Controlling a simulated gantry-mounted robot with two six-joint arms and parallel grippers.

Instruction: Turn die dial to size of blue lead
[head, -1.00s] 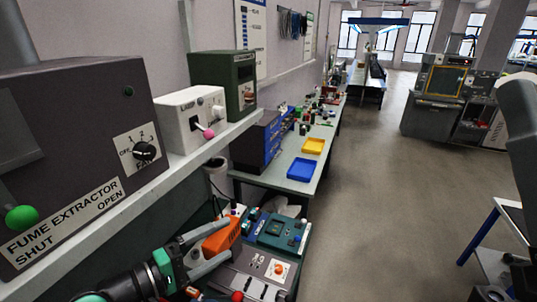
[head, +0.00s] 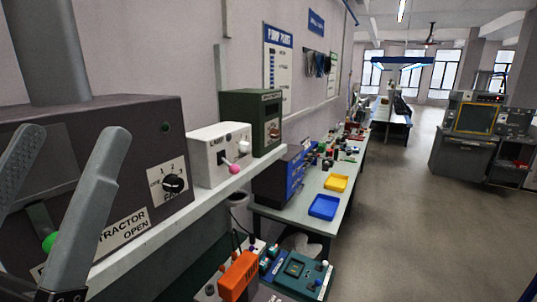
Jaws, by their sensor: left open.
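My left gripper (head: 74,135) is large in the lower left of the head view. Its two grey fingers are spread apart with nothing between them, in front of the dark fume extractor box (head: 130,125). I cannot make out a blue lead or a die dial for certain. The bench below shows an orange tool (head: 238,274) and a teal device (head: 296,270) with small knobs. A black rotary knob (head: 174,184) with numbers around it is on the fume extractor, to the right of my gripper. My right gripper is not in view.
A white box (head: 210,158) with a pink-tipped lever (head: 233,169) and a dark green box (head: 250,122) stand on the shelf. The extractor's green knob (head: 49,242) is partly behind my finger. Blue (head: 323,207) and yellow (head: 337,183) trays lie on the far bench.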

